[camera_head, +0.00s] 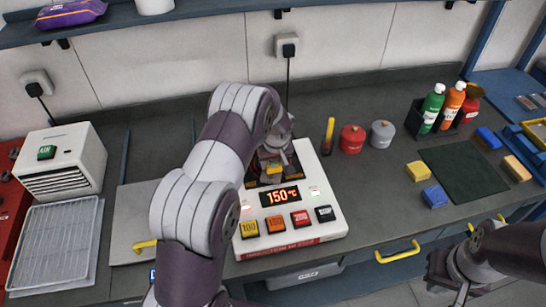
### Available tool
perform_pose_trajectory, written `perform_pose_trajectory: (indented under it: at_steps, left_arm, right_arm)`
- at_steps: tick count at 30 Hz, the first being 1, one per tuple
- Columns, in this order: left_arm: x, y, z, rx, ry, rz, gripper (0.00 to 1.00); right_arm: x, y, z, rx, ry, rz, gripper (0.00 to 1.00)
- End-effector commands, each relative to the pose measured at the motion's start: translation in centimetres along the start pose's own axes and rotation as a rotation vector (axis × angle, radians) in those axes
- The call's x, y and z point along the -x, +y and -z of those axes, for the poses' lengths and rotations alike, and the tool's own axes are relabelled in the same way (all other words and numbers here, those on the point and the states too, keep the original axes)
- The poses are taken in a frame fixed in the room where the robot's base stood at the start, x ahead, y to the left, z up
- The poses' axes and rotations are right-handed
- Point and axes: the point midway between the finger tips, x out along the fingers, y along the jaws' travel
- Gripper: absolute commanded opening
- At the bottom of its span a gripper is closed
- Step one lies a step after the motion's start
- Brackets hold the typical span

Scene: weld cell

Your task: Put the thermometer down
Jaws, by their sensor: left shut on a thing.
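My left gripper (273,170) is over the back of the white heating unit (322,207), whose red display reads 150 °C. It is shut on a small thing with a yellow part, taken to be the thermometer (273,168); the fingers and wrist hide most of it. I cannot tell whether that thing touches the dark plate (256,183) of the unit. My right gripper (446,279) is low at the right, in front of the bench and away from the objects; its finger opening is not clear.
A yellow and black stick (328,137), red pot (352,139) and grey pot (382,134) stand right of the unit. Further right are a bottle caddy (421,122), a dark green mat (463,172) and coloured blocks (435,196). A white fan box (62,165) stands left.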

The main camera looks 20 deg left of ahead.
Motion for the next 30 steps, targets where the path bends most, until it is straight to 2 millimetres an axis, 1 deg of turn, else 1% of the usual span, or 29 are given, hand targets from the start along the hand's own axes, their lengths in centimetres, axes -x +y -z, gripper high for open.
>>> perform_pose_trajectory:
  at_steps: [7, 8, 9, 10, 17, 20, 21, 23, 26, 30]
  left_arm:
    - [-0.3, 0.0, -0.1, 0.0, 0.0, 0.0, 0.18]
    - [-0.3, 0.0, -0.1, 0.0, 0.0, 0.0, 0.57]
    - [-0.2, 0.0, -0.1, 0.0, 0.0, 0.0, 0.7]
    - [-0.2, 0.0, -0.1, 0.0, 0.0, 0.0, 0.76]
    - [-0.2, 0.0, -0.1, 0.0, 0.0, 0.0, 0.76]
    - [0.2, 0.0, 0.1, 0.0, 0.0, 0.0, 0.76]
    - [0.4, 0.1, 0.0, 0.0, 0.001, 0.0, 0.76]
    - [1.2, 0.1, 0.1, 0.001, 0.002, -0.001, 0.76]
    - [3.4, 0.1, 0.0, -0.001, 0.004, -0.002, 0.76]
    - [7.1, 0.1, 0.0, 0.0, 0.004, -0.002, 0.76]
  right_arm:
    - [-0.5, 0.0, -0.1, 0.0, 0.0, 0.0, 0.0]
    - [-0.4, 0.0, -0.1, 0.0, -0.001, 0.0, 0.0]
    - [-0.3, 0.0, -0.1, 0.0, -0.001, 0.0, 0.0]
    - [-0.3, 0.0, -0.1, 0.0, -0.001, 0.0, 0.0]
    - [-0.3, 0.0, 0.0, 0.0, 0.0, 0.0, 0.0]
    - [0.1, 0.0, 0.0, 0.0, 0.0, 0.0, 0.0]
    - [-0.3, 0.0, 0.0, 0.0, 0.0, 0.0, 0.0]
    - [-0.6, 0.0, -0.1, 0.0, 0.0, 0.0, 0.0]
    - [-1.1, 0.0, -0.1, 0.0, -0.001, 0.0, 0.0]
    - [-1.9, 0.0, -0.2, 0.0, -0.001, 0.0, 0.0]
